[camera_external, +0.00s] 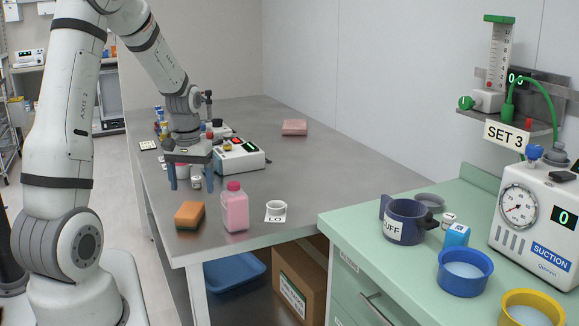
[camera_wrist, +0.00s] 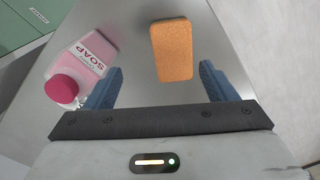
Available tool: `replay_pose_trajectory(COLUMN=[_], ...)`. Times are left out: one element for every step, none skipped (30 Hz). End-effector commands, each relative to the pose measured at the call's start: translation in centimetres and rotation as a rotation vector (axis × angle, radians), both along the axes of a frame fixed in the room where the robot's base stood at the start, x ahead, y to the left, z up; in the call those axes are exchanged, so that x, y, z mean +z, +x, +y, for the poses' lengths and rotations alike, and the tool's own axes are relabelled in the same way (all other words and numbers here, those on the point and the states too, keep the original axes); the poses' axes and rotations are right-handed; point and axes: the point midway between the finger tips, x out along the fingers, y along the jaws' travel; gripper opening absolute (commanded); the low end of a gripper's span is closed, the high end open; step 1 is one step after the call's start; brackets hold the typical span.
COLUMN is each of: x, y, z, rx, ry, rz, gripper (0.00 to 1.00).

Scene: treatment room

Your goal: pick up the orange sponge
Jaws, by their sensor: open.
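The orange sponge (camera_external: 190,215) lies flat near the front left corner of the grey table, with a dark underside showing. In the wrist view the sponge (camera_wrist: 172,50) is ahead of the fingers, between their lines and a little right of centre. My gripper (camera_external: 191,186) is open and empty above the table, behind the sponge and apart from it. In the wrist view its blue fingers (camera_wrist: 160,85) are spread wide with nothing between them.
A pink soap bottle (camera_external: 234,207) stands just right of the sponge; it also shows by the left finger in the wrist view (camera_wrist: 82,68). A small white cup (camera_external: 276,210) is further right. A white device (camera_external: 238,157) stands behind. The sponge's left side is clear.

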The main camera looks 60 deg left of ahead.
Motion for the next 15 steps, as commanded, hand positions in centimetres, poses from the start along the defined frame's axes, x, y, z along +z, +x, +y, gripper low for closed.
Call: replay_pose_trajectory(x=[-0.4,-0.6,-0.9,-1.1,-1.3,-1.6,-1.9,-2.2,-2.7,-3.0,-3.4,-3.8,-4.1,-4.3,-4.7], y=[-0.6,-0.8,-1.0,-1.1,-1.2,-1.3,-1.3,-1.3,-1.3,-1.3,-1.3,-1.2,-1.2,-1.2,-1.1], z=[1.0,1.3,1.7,1.9,2.1,2.2,2.2,2.2,2.1,2.1,2.1,2.1,2.1,2.1,2.1], rx=[0.026,0.037,0.048,0.053,0.057,0.060,0.061,0.061,0.060,0.060,0.060,0.059,0.059,0.059,0.058], ry=[-0.006,-0.008,-0.009,-0.011,-0.011,-0.012,-0.012,-0.013,-0.013,-0.013,-0.013,-0.013,-0.013,-0.012,-0.013], rz=[0.005,0.006,0.008,0.009,0.009,0.010,0.010,0.010,0.011,0.010,0.010,0.011,0.010,0.010,0.010], gripper=[0.78,0.78,0.78,0.78,0.78,0.78,0.78,0.78,0.78,0.78,0.78,0.78,0.78,0.78,0.78])
